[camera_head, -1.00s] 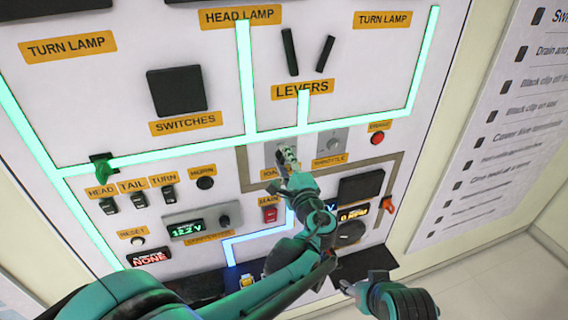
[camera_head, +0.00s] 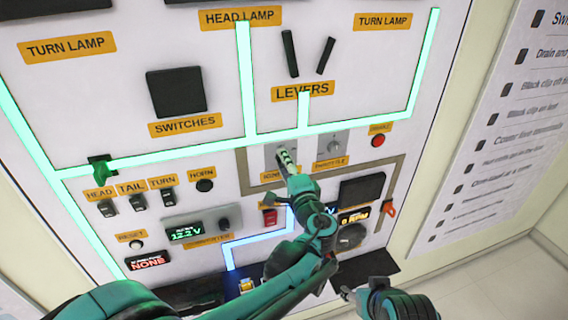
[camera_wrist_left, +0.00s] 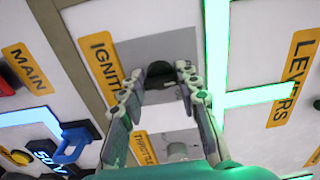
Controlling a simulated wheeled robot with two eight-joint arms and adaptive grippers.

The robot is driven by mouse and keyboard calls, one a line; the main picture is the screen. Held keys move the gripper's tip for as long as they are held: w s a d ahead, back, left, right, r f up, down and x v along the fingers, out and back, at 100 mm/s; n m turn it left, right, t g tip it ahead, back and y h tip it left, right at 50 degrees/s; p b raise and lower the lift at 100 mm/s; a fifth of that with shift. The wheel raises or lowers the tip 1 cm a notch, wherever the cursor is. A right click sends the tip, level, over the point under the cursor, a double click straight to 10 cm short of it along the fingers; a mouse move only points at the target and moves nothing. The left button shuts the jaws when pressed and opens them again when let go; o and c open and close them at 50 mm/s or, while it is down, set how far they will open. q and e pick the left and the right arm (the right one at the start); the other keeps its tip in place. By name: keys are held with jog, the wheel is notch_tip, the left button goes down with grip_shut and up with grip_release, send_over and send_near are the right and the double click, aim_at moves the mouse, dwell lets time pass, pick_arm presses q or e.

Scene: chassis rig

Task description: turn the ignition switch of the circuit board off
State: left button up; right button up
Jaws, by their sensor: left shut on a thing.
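The ignition switch is a dark knob (camera_wrist_left: 160,72) on a grey plate of the circuit board, beside the orange IGNITION label (camera_wrist_left: 106,70). In the head view its grey plate (camera_head: 271,156) shows partly behind my left gripper (camera_head: 286,158). In the left wrist view the fingers of my left gripper (camera_wrist_left: 158,80) stand on both sides of the knob and are shut on it. The fingers partly hide the knob, so its exact angle is hard to tell. My right gripper (camera_head: 349,292) hangs low in front of the board, away from the switch; its finger gap is unclear.
The throttle knob (camera_head: 333,144) sits right of the ignition plate and a red button (camera_head: 378,141) further right. The red main switch (camera_head: 270,216) is below, partly by my left arm. Two levers (camera_head: 290,53) stand above.

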pick_arm(q)
jog(key=o, duration=1.1)
jog(key=v, duration=0.7)
jog(key=shift+s, duration=0.25)
